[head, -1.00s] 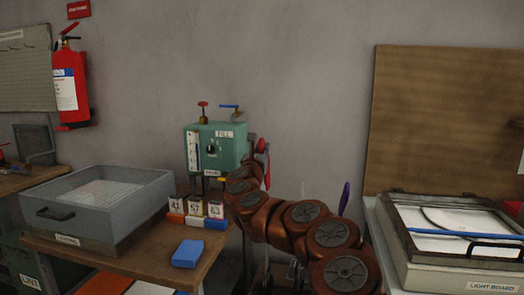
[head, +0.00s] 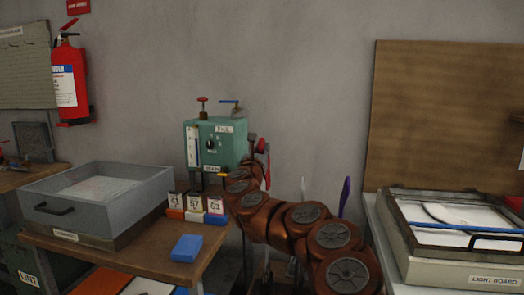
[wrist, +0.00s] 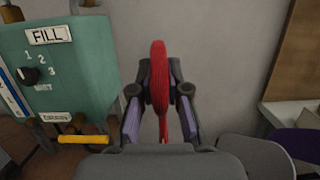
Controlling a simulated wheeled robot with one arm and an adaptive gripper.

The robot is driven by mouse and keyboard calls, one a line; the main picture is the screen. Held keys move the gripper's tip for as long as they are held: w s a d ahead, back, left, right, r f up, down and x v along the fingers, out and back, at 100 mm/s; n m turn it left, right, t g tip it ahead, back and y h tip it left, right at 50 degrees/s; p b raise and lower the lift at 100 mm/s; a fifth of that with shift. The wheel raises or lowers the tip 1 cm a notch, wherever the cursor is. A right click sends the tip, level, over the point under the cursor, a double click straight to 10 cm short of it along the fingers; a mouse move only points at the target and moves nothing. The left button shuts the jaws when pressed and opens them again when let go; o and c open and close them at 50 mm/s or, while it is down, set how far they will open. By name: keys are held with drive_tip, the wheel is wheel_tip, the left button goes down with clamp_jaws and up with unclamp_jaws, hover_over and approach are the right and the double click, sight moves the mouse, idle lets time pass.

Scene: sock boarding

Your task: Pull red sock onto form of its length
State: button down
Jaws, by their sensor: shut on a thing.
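The red sock (wrist: 159,70) hangs between the two fingers of my gripper (wrist: 159,88) in the wrist view. The fingers are closed in on it, and its narrow end hangs below them. In the head view a small part of the red sock (head: 262,147) shows beside the green box, and my arm hides most of the gripper.
A green FILL box (head: 216,143) with valves stands left of my gripper. A table (head: 150,243) holds a grey drawer box (head: 145,198), small numbered blocks (head: 195,209) and a blue block (head: 186,248). A light board (head: 480,268) is at the right.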

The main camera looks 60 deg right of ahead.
drive_tip(key=shift+f+b, duration=6.35)
drive_tip(key=shift+b, duration=0.85)
drive_tip(key=c, duration=1.1)
unclamp_jaws()
